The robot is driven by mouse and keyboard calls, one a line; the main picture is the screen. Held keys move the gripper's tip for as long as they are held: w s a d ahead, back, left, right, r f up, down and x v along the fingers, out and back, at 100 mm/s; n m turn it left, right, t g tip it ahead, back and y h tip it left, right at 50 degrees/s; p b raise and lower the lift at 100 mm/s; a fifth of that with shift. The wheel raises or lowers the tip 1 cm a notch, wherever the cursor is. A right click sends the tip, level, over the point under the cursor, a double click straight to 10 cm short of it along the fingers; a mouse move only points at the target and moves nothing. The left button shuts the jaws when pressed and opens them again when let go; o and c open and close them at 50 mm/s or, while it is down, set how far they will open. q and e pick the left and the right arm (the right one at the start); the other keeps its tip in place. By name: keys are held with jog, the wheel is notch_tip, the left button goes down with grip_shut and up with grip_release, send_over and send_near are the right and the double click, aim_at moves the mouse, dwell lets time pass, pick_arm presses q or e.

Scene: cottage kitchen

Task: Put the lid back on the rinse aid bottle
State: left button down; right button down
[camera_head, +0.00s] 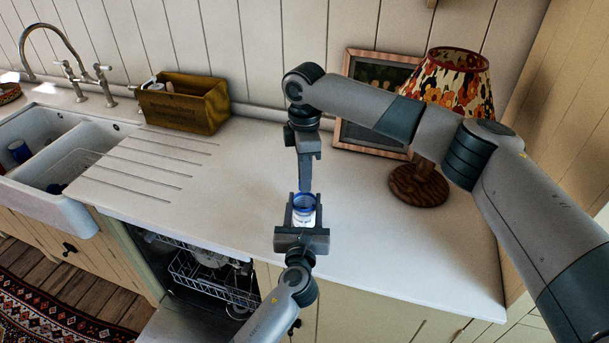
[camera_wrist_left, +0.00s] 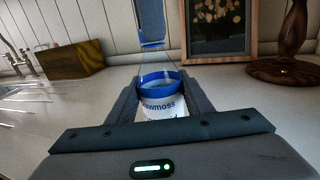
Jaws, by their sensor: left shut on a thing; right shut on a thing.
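The rinse aid bottle (camera_head: 303,215) stands upright above the front part of the worktop, with a white label and a blue upper band. In the left wrist view the bottle (camera_wrist_left: 162,104) sits between the fingers of my left gripper (camera_head: 303,214), which is shut on it. My right gripper (camera_head: 305,188) points down from above, shut, behind and above the bottle. A blue-edged piece, apparently the lid (camera_wrist_left: 152,44), shows above the bottle in the left wrist view, apart from the blue band. The lid is hard to make out in the head view.
A wooden box (camera_head: 186,105) with bottles stands at the back left, beside the sink (camera_head: 45,165). A framed picture (camera_head: 350,140) and a lamp (camera_head: 418,185) stand at the back right. The dishwasher (camera_head: 205,285) is open below. The worktop around the bottle is clear.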

jog(key=m, duration=1)
jog(key=c, duration=1.5)
grip_release()
jog(key=shift+c, duration=0.2)
jog(key=shift+r, duration=2.25)
jog(key=shift+c, duration=0.4)
